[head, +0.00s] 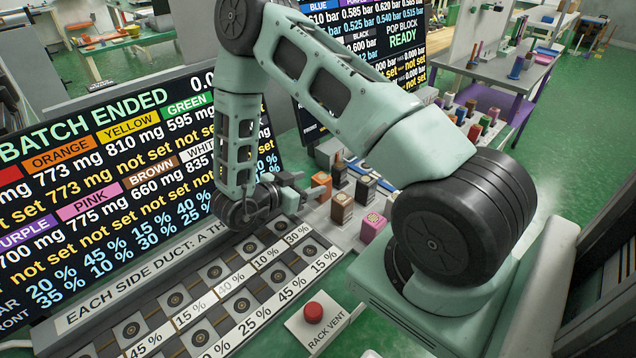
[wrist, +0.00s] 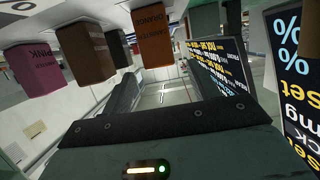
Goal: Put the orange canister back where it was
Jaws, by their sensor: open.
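The orange canister (head: 321,186) stands on a light surface in a group of canisters, just right of my gripper (head: 296,193) in the head view. It also shows in the wrist view (wrist: 153,40), upside down in the picture, with a dark word on its side. My gripper's two dark fingers (wrist: 163,92) are spread apart with nothing between them. The canister appears just beyond the fingertips; I cannot tell whether they touch it. Its base is partly hidden in the head view.
A brown canister (head: 341,207), a pink canister (head: 373,228) and dark canisters (head: 365,188) stand close beside the orange one. A large screen (head: 110,190) rises behind my gripper. A panel of round ports (head: 200,300) and a red button (head: 313,310) lie in front.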

